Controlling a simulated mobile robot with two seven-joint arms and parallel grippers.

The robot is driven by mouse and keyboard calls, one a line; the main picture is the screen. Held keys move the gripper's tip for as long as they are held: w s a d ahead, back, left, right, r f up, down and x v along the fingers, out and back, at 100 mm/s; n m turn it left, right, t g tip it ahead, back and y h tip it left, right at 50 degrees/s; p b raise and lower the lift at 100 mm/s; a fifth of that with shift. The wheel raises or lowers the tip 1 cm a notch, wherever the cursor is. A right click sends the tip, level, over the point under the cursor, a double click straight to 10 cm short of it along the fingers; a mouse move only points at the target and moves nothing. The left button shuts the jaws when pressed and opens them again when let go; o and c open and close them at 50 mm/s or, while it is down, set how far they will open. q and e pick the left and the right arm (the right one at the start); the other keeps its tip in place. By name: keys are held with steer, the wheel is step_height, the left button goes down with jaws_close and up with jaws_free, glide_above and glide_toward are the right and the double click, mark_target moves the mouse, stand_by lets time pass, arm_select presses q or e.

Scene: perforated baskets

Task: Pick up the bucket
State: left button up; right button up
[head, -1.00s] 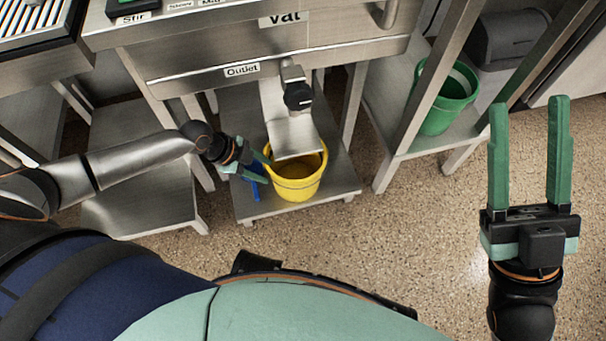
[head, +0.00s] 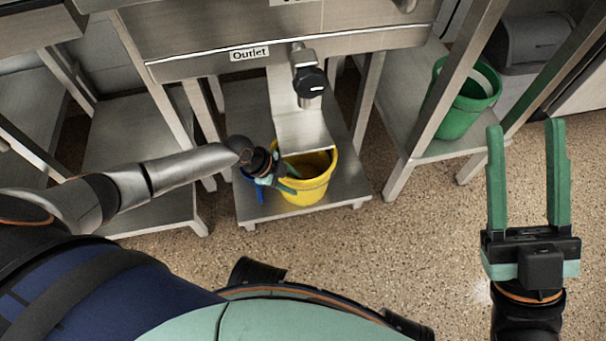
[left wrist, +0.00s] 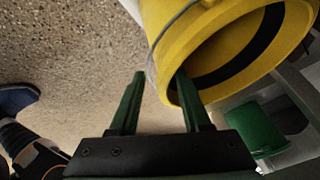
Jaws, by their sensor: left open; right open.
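A yellow bucket (head: 314,187) stands upright on a low metal platform, under the sloping metal outlet chute. My left gripper (head: 291,180) is open at the bucket's left rim. In the left wrist view the bucket (left wrist: 171,25) has its open mouth facing right, with a thin grey handle wire across its side. The left gripper (left wrist: 160,75) has one finger overlapping the mouth edge and the other outside the wall. The rim seems to lie between them, but contact is unclear. My right gripper (head: 527,135) is open and empty, away from the bucket at the right.
The outlet chute (head: 303,131) and its black knob (head: 310,82) overhang the bucket. A blue object (head: 252,190) is partly hidden behind my left gripper. A green bucket (head: 461,113) stands on a shelf at the right. The speckled floor in front is clear.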

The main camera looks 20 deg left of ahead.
arm_select(q)
steer(key=shift+c, duration=0.3)
jaws_close()
steer(key=shift+w, duration=0.1)
stand_by(1.0)
